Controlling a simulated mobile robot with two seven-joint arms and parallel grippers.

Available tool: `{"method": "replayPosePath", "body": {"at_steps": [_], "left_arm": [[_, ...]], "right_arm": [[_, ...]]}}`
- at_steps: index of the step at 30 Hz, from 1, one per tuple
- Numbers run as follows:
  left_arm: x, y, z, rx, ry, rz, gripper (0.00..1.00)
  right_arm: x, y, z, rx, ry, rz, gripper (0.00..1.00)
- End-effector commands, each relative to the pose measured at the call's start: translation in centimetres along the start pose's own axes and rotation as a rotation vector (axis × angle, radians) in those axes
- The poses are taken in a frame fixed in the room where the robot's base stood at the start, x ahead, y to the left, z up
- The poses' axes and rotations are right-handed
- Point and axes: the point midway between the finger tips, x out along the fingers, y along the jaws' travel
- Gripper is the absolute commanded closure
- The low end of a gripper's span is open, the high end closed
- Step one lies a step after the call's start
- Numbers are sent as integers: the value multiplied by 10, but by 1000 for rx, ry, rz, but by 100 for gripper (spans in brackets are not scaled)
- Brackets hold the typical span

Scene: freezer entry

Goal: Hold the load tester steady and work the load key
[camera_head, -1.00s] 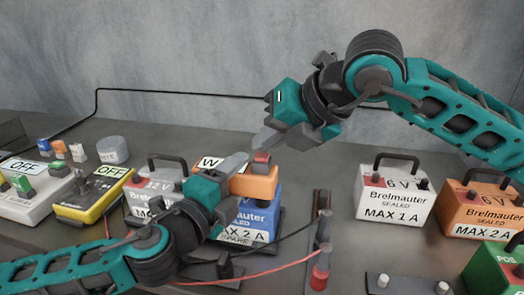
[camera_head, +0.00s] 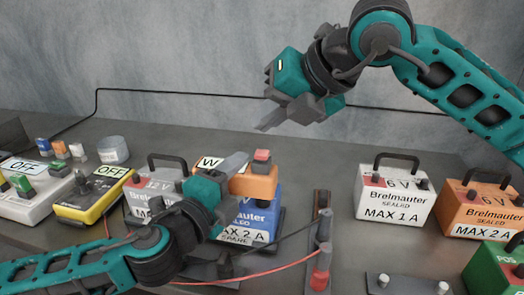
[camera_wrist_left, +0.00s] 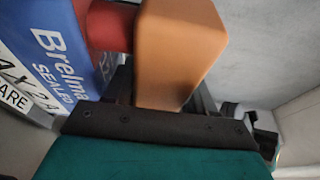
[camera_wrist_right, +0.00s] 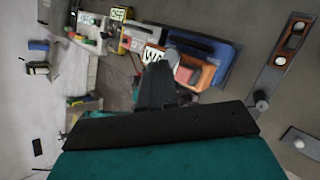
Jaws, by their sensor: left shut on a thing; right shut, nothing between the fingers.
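The load tester is an orange box (camera_head: 254,184) with a white "W" display (camera_head: 209,163) and a red load key (camera_head: 262,157) on top. It sits at the top of the blue spare battery (camera_head: 262,212). My left gripper (camera_head: 232,166) is shut on the tester, whose orange body (camera_wrist_left: 170,55) fills the middle of the left wrist view. My right gripper (camera_head: 266,127) is shut and empty, above the key and apart from it. In the right wrist view the red key (camera_wrist_right: 184,75) shows just beyond its fingers. The display's reading is partly hidden.
A grey 12 V battery (camera_head: 152,200) and a yellow meter marked OFF (camera_head: 92,196) stand to the left. White (camera_head: 394,203) and orange (camera_head: 484,212) 6 V batteries stand to the right. Black and red leads (camera_head: 262,272) cross the bench near a red-sleeved post (camera_head: 320,270).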

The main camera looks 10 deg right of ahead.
Motion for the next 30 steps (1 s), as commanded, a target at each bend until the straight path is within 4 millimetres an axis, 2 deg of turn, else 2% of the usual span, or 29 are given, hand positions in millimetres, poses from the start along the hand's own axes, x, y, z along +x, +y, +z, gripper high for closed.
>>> {"method": "replayPosePath", "body": {"at_steps": [9, 28, 29, 30], "left_arm": [[0, 1, 0, 0, 0, 1, 100], [0, 1, 0, 0, 0, 1, 100], [0, 1, 0, 0, 0, 1, 44], [0, 0, 0, 0, 0, 1, 40]], "right_arm": [[-20, 15, 15, 0, -1, 0, 100], [-20, 15, 15, 0, 0, 0, 100], [-20, 15, 15, 0, 0, 0, 100], [-20, 15, 15, 0, 0, 0, 100]]}}
